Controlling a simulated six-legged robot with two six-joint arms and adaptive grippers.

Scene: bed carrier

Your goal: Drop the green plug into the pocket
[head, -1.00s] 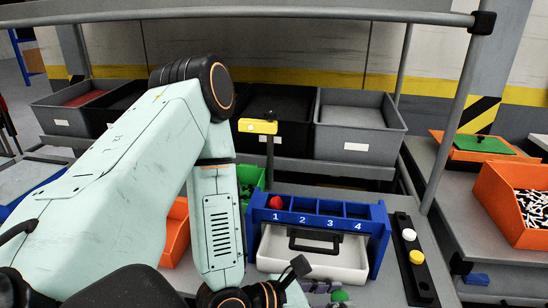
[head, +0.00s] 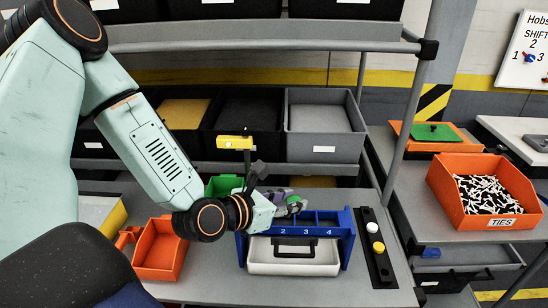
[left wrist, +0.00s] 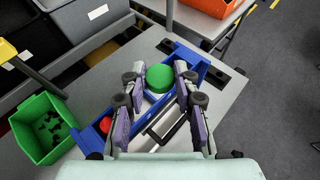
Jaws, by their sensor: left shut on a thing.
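My left gripper (head: 297,208) is shut on the green plug (head: 293,201). In the left wrist view the round green plug (left wrist: 159,77) sits between the two purple-padded fingers. The gripper is over the blue rack (head: 347,235), which has numbered pockets; 2, 3 and 4 are readable and the gripper hides the left end. A red plug (left wrist: 105,124) sits in the rack's end pocket in the left wrist view. I cannot tell the plug's exact height or which pocket it is over. My right gripper is not in view.
A white case with a dark handle (head: 293,265) stands in the rack's front. A black strip (head: 375,250) right of it holds a white and a yellow plug. An orange bin (head: 160,255) and a green bin (left wrist: 42,130) are near. A yellow-headed post (head: 234,142) rises behind.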

